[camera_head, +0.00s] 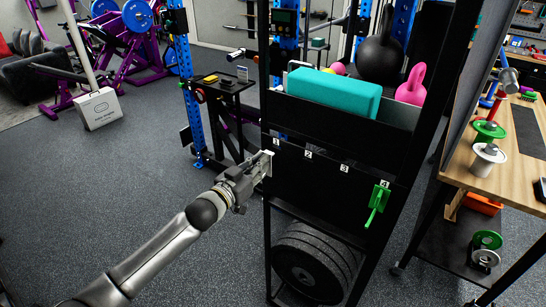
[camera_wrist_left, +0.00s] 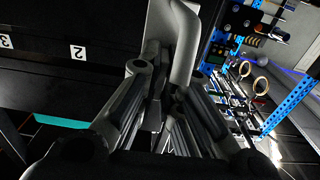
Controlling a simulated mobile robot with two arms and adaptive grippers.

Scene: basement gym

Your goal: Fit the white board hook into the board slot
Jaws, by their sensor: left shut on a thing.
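The black board (camera_head: 325,180) spans the front of the rack and has white labels 1 to 4 along its top. A green hook (camera_head: 377,204) hangs on it below label 4. My left gripper (camera_head: 256,172) is at the board's left end, just below label 1. It is shut on the white hook (camera_head: 267,162), which shows as a small pale piece against the board. In the left wrist view the hook (camera_wrist_left: 184,45) rises from between the fingers (camera_wrist_left: 160,85), close to the board's dark face. The slot and whether the hook is seated in it are hidden. My right gripper is not seen.
A teal block (camera_head: 334,93), a pink kettlebell (camera_head: 411,87) and a black kettlebell (camera_head: 380,56) sit on the shelf above the board. Black weight plates (camera_head: 313,262) stand below. A wooden workbench (camera_head: 510,165) is at the right.

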